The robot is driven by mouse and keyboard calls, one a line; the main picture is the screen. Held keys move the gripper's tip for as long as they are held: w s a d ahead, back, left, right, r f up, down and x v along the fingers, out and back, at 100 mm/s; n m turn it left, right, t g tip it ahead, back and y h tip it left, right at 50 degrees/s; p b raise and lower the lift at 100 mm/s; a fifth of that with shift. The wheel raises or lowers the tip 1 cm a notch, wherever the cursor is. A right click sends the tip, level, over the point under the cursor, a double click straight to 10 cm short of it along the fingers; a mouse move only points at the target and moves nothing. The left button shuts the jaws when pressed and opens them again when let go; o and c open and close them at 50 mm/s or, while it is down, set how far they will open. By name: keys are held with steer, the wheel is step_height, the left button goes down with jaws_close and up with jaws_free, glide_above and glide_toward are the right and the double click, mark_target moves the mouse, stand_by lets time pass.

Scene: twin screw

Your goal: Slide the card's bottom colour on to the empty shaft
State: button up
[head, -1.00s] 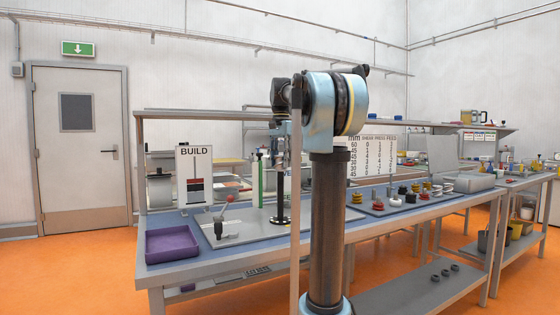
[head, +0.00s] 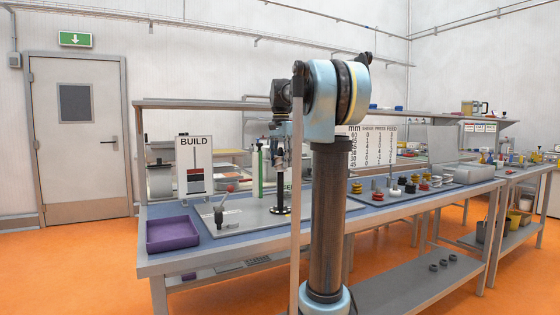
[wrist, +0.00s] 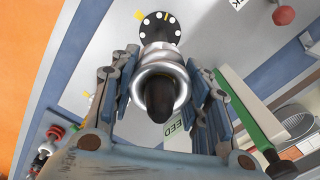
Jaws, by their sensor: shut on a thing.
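My gripper (wrist: 163,98) is shut on a shiny silver ring (wrist: 160,68) in the wrist view, one finger on each side. The dark rounded tip of a shaft (wrist: 160,98) shows inside the ring's hole, so the ring appears to be around it. The shaft's black round base (wrist: 166,27), with white dots, lies beyond. In the head view my gripper (head: 280,150) is above the black base (head: 280,210); the ring is too small to tell there. The BUILD card (head: 194,160) shows a shaft with red and dark bands; its lowest colour is hard to tell.
A green upright post (head: 257,172) stands close to the left of my gripper. A lever (head: 219,212) and a purple tray (head: 173,234) are at the bench's left. Red, yellow, white and black rings (head: 410,188) stand to the right.

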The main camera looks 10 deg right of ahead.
mark_target(281, 168)
steer(key=shift+f, duration=1.85)
steer(key=o, duration=1.4)
steer(key=shift+r, duration=0.15)
step_height(281, 168, up, 12)
steer(key=shift+f, duration=0.15)
